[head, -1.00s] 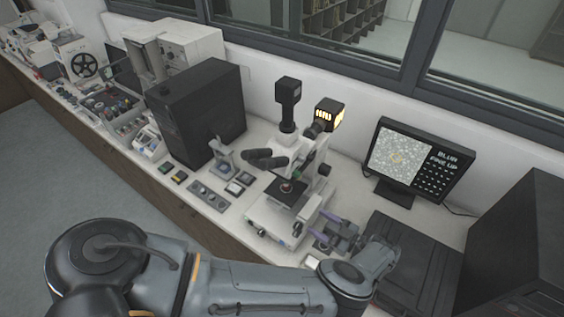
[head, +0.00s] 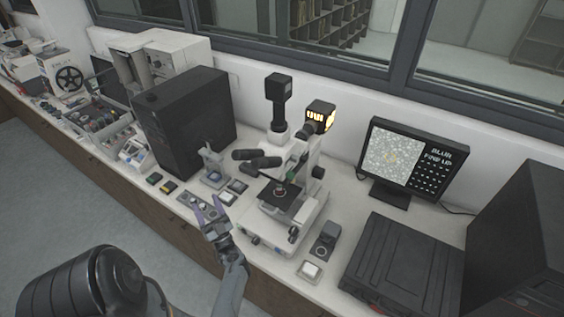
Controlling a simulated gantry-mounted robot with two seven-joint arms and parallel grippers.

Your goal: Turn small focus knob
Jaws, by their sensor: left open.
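The microscope (head: 285,215) stands on the bench at the middle, with its black stage and dark eyepieces toward me. Small round knobs show low on its base, one at the front left (head: 255,240) and one at the right (head: 293,233); I cannot tell which is the small focus knob. My left gripper (head: 209,208) is open and empty, its two purple fingers apart, in front and to the left of the microscope and clear of it. My right gripper is out of view.
A black computer tower (head: 185,120) stands left of the microscope. A grey control strip (head: 198,205) and small boxes lie behind the gripper. A small dark device (head: 325,243), a white-topped square (head: 310,270) and a black case (head: 400,268) are to the right.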

